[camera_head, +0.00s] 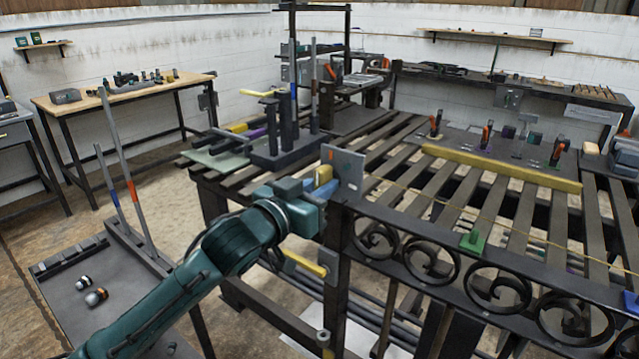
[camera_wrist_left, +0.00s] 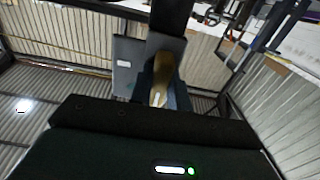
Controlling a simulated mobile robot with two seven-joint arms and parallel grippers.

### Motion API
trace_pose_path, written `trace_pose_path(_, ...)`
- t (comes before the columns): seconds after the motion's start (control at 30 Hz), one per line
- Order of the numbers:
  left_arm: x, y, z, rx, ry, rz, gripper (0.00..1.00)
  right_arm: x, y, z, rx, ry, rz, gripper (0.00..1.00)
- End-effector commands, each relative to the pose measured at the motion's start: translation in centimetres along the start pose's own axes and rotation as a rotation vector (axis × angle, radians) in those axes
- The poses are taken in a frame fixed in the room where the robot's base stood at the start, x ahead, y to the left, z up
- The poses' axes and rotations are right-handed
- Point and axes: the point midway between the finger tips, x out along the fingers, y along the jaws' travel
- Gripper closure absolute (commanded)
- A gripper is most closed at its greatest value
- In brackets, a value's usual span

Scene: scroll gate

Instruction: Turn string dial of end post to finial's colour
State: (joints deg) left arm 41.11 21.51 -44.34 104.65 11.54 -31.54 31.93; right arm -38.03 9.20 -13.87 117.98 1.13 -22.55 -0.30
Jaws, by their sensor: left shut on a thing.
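The end post (camera_head: 338,225) is a dark upright at the near left corner of the slatted table, with a grey plate (camera_head: 343,172) at its top. A small orange mark shows on the plate. The string dial is a yellow knob (camera_head: 322,175) at the plate's left side; in the left wrist view it is a brownish-yellow knob (camera_wrist_left: 162,75) with a white mark. My left gripper (camera_head: 318,190) is shut on it, and its jaws partly hide it. I cannot make out a finial on this post. My right gripper is in neither view.
A yellow string runs right from the post above the scrolled iron rail (camera_head: 430,255). A yellow handle (camera_head: 305,263) is below my wrist. A dark tray table (camera_head: 95,285) stands at left, with open floor behind it.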

Motion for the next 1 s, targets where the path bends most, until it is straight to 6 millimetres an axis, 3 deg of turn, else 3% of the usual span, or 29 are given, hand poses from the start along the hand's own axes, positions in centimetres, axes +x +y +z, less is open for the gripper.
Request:
trace_pose_path(0.37, 0.01, -0.01, -0.04, -0.011, 0.001, 0.000, 1.00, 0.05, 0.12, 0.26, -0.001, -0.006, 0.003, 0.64)
trace_pose_path(0.4, 0.01, -0.01, -0.04, -0.011, 0.001, 0.000, 0.81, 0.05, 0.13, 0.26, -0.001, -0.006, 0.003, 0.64)
trace_pose_path(0.67, 0.01, 0.00, -0.04, -0.009, 0.001, 0.000, 0.60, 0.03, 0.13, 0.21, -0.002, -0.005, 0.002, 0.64)
trace_pose_path(1.0, -0.61, -0.02, 0.03, -0.007, 0.001, 0.000, 0.60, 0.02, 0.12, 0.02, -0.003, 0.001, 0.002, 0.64)
